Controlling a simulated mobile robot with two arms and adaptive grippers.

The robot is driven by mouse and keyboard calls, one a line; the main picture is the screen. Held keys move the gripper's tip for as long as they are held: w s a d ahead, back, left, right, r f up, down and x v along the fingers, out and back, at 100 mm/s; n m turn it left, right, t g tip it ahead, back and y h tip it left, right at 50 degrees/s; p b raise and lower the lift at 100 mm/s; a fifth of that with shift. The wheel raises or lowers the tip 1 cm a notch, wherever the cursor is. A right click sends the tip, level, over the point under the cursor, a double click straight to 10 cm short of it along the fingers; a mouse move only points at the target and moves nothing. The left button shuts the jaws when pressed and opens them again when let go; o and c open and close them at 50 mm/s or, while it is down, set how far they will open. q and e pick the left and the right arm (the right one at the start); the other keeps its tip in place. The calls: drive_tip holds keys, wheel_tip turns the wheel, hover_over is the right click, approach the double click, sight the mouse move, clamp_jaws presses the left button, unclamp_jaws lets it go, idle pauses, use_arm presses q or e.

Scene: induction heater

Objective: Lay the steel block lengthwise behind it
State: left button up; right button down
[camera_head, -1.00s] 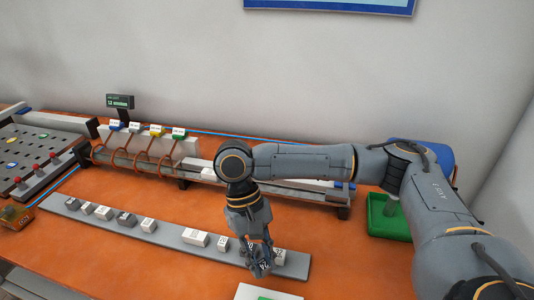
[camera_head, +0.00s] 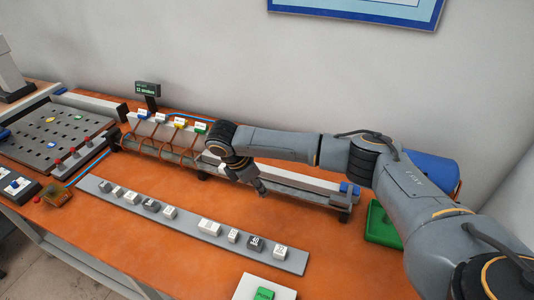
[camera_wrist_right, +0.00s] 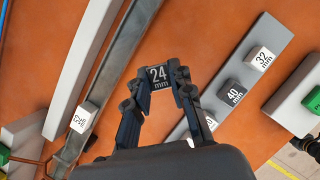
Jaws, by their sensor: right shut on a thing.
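My right gripper (camera_head: 262,190) is shut on a small block labelled 24 mm (camera_wrist_right: 159,74), with a dark label face, held between its fingertips in the wrist view. In the head view the gripper is over the table, just in front of the grey channel (camera_head: 307,194), and the held block cannot be made out. A white-faced block (camera_wrist_right: 84,117) lies in that channel in the wrist view, to the left of the gripper; its number is hard to read. My left gripper is not in view.
A grey strip (camera_head: 95,183) along the table front carries several blocks, including a dark 40 mm one (camera_head: 255,243) and a white 32 mm one (camera_head: 279,252). Copper coils (camera_head: 160,145) surround the channel's left part. A white bar (camera_head: 290,176) runs behind the channel. A green tray (camera_head: 383,225) stands right.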

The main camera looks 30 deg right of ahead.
drive_tip(key=shift+w+d+r+n+t+y+p, duration=0.2)
drive_tip(key=shift+w+d+n+t+p, duration=0.3)
drive_tip(key=shift+w+d+n, duration=0.7)
drive_tip(key=shift+w+d+r+n+t+y+p, duration=0.25)
drive_tip(key=shift+w+d+n+t+p, duration=0.35)
drive_tip(key=shift+n, duration=1)
drive_tip(key=shift+w+d+r+n+t+y+p, duration=0.2)
drive_tip(key=shift+w+d+n+t+p, duration=0.25)
drive_tip(key=shift+w+d+n, duration=0.75)
drive_tip(key=b, duration=0.5)
hover_over(269, 183)
drive_tip(key=a, duration=0.1)
drive_tip(key=f, duration=0.4)
drive_tip(key=shift+s+a+f, duration=0.1)
drive_tip(key=shift+s+f, duration=0.15)
drive_tip(key=shift+s, duration=0.15)
drive_tip(key=f+b, duration=0.1)
drive_tip(key=b, duration=0.1)
drive_tip(key=shift+f+b, duration=0.3)
drive_tip(key=shift+w+a+r, duration=0.2)
drive_tip(key=shift+w+a, duration=0.65)
drive_tip(key=shift+w, duration=0.1)
drive_tip(key=shift+f+p, duration=0.15)
drive_tip(key=shift+p, duration=0.45)
